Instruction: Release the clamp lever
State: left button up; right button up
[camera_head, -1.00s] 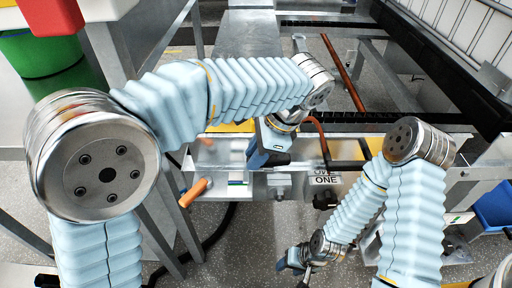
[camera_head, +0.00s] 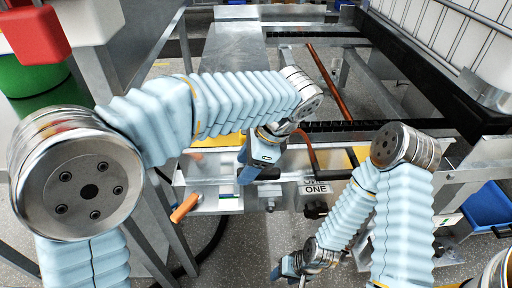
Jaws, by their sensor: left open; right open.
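An orange-handled lever (camera_head: 184,208) sticks out at the front left of a metal fixture (camera_head: 225,200); it looks like the clamp lever. My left gripper (camera_head: 243,172) is open, pointing down over the fixture's front edge, to the right of the orange handle and apart from it. Its fingers are dark and partly hidden by its blue body. My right gripper (camera_head: 288,270) is open and low, in front of the fixture and below the label plate, holding nothing that I can see.
A copper-coloured rod (camera_head: 328,82) lies behind. A red container (camera_head: 35,32) and green bin (camera_head: 38,75) stand at left; a blue bin (camera_head: 488,207) at right.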

aim_at(271, 175)
pick_arm(q)
jog(key=p+v, duration=0.1)
jog(key=v, duration=1.1)
jog(key=shift+d+r, duration=0.15)
jog(key=shift+r, duration=0.2)
